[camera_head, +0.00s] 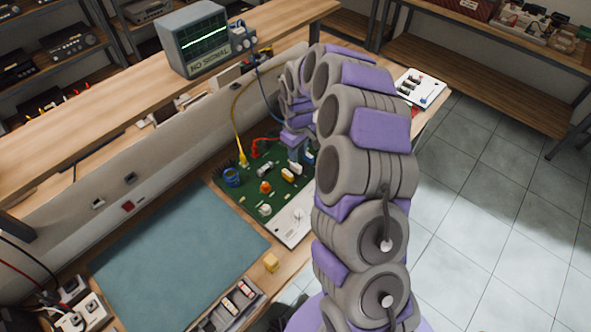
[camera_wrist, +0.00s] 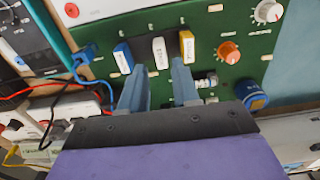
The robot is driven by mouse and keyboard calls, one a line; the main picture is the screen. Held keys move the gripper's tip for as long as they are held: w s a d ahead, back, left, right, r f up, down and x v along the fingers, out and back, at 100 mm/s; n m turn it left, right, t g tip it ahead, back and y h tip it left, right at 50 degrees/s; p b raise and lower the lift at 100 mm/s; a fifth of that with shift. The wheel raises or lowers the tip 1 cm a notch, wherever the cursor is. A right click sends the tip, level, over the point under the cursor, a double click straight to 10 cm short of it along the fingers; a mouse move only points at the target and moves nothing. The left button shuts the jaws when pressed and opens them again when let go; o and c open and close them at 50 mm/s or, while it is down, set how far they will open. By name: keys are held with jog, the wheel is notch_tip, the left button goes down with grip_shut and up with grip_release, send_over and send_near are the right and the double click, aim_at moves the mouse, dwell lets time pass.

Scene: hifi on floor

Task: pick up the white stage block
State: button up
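The white stage block (camera_wrist: 159,52) stands on the green board (camera_wrist: 205,22) between a blue block (camera_wrist: 122,58) and a yellow-orange block (camera_wrist: 187,47). My gripper (camera_wrist: 158,66) is open and empty in the wrist view. Its two blue-grey fingers point at the board, with the white block in line with the gap between them. I cannot tell how far the tips are from the block. In the head view, my gripper (camera_head: 294,156) is above the board, and the white block (camera_head: 297,168) is small and partly hidden near it.
An orange knob (camera_wrist: 228,52), a white knob (camera_wrist: 268,10) and a dark blue cylinder (camera_wrist: 255,95) rise from the board. Red and blue cables run at the left of the wrist view. A teal mat (camera_head: 180,255) lies clear beside the board. A monitor (camera_head: 194,42) stands behind.

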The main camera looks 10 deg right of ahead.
aim_at(297, 166)
notch_tip(297, 166, down, 8)
jog(key=shift+w+f+b, duration=0.1)
jog(key=shift+w+b, duration=0.05)
jog(key=shift+b, duration=0.8)
grip_shut()
